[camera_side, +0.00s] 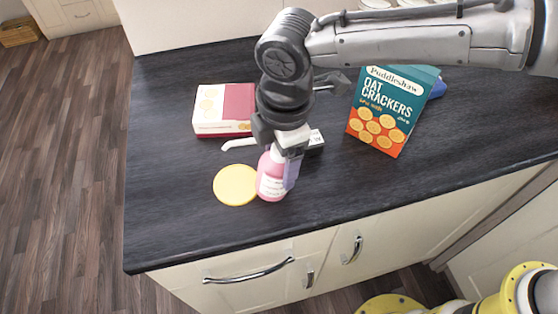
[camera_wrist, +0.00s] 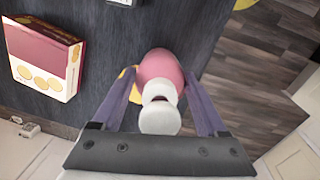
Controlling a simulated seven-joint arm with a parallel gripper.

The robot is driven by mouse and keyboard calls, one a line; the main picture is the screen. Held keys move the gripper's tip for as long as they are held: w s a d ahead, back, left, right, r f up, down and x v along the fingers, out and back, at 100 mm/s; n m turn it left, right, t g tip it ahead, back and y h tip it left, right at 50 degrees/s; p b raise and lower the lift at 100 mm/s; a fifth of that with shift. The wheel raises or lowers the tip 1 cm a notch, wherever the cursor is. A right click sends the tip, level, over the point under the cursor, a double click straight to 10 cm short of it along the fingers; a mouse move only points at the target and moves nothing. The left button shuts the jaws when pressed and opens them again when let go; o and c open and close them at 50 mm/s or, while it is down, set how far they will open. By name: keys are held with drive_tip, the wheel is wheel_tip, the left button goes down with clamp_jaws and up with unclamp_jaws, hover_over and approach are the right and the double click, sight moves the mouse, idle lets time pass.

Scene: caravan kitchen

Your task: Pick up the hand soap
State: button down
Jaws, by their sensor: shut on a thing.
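The hand soap (camera_side: 271,179) is a pink bottle with a label and a white pump top. It stands near the front edge of the dark worktop (camera_side: 180,235), beside a yellow disc. My gripper (camera_side: 284,163) is over it from above, with its fingers at the bottle's upper part. In the wrist view the pink bottle (camera_wrist: 160,68) with its white pump (camera_wrist: 160,117) sits between the two fingers of my gripper (camera_wrist: 162,85), which is shut on it. The side view does not clearly show whether the base touches the worktop.
A yellow disc (camera_side: 235,185) lies just left of the bottle. A red and cream box (camera_side: 224,109) lies behind it. An oat crackers box (camera_side: 385,112) stands to the right, with a blue thing (camera_side: 438,89) partly behind it.

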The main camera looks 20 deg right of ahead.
wheel_tip(320, 180, up, 3)
drive_tip(key=shift+f, duration=0.1)
drive_tip(key=s+d+r, duration=0.9)
drive_tip(key=d, duration=0.2)
drive_tip(key=n+h, duration=0.1)
drive_tip(key=n, duration=0.4)
hover_over(267, 152)
drive_tip(key=s+d, duration=0.3)
drive_tip(key=d, duration=0.1)
wheel_tip(267, 152, down, 3)
drive_tip(key=shift+a, duration=0.1)
drive_tip(key=w+a+f, duration=0.1)
drive_tip(key=a+f, duration=0.1)
drive_tip(key=f, duration=0.1)
drive_tip(key=w+a+f, duration=0.1)
drive_tip(key=shift+w+f, duration=0.35)
drive_tip(key=shift+w+a+f, duration=0.35)
drive_tip(key=shift+a+f, duration=0.05)
drive_tip(key=shift+f, duration=1.65)
drive_tip(key=shift+f, duration=0.15)
